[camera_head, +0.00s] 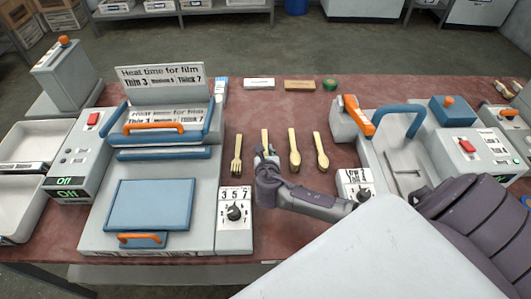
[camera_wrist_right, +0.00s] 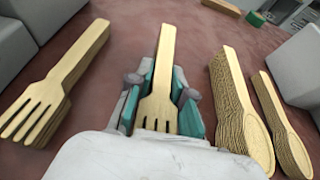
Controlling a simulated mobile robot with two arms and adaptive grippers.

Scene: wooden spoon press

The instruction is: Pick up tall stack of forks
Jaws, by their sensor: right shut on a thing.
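My right gripper (camera_head: 266,157) is over the table and closed around a wooden fork stack (camera_head: 264,137). In the right wrist view, the gripper's (camera_wrist_right: 158,95) teal-padded fingers sit on both sides of this fork stack (camera_wrist_right: 165,52), with the tines towards the wrist. How tall it is cannot be told, as the gripper hides its sides. Another wooden fork stack (camera_head: 237,152) lies just left of it; in the right wrist view this stack (camera_wrist_right: 62,80) shows several layers. My left gripper is not in view.
Two wooden spoon stacks stand close on the right, one nearer (camera_head: 294,146) and one farther (camera_head: 320,148). A grey press machine (camera_head: 100,225) is at left, another machine (camera_head: 390,150) at right. A green roll (camera_head: 330,84) and small blocks lie behind. The red table (camera_head: 270,108) is clear between.

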